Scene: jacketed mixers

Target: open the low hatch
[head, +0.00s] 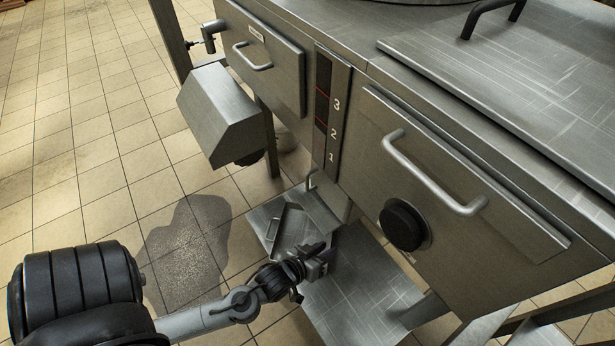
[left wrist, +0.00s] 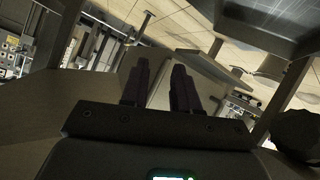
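Below the mixer's front, a small grey metal panel (head: 289,226) sits low above the bottom shelf; it looks like the low hatch, partly hidden by my left gripper. A small handle (head: 310,181) shows just above it, under the body. My left gripper (head: 322,259) is down at this low panel, on its near side; I cannot tell whether it touches it. In the left wrist view its two dark fingers (left wrist: 158,84) stand apart with nothing seen between them. A flat grey plate (left wrist: 212,68) lies beyond them. My right gripper is not in view.
Above are the mixer's large front door (head: 455,185) with a bar handle and black knob (head: 404,225), a smaller door (head: 265,60), and a protruding metal box (head: 222,112). A metal shelf (head: 365,295) lies below. The tiled floor at left is open, with a wet patch (head: 185,255).

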